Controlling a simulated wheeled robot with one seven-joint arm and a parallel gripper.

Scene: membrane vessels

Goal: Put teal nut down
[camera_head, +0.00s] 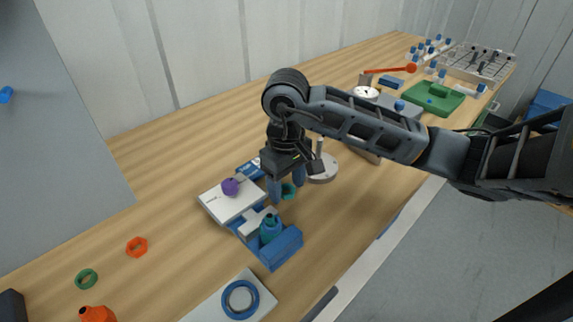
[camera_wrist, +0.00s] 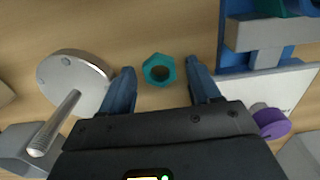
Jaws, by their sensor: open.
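The teal nut (camera_wrist: 159,70) lies flat on the wooden table, between and just beyond my open fingertips in the wrist view. It does not touch either finger there. In the head view the teal nut (camera_head: 289,191) shows partly beside my fingers. My gripper (camera_head: 286,186) points down and is open and empty; its two blue fingers also show in the wrist view (camera_wrist: 162,82).
A round metal base with an upright rod (camera_head: 322,168) stands close on one side. A blue fixture with a teal-capped vessel (camera_head: 270,228) and a white plate with a purple knob (camera_head: 230,187) stand on the other. An orange nut (camera_head: 137,247) and green ring (camera_head: 87,279) lie at left.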

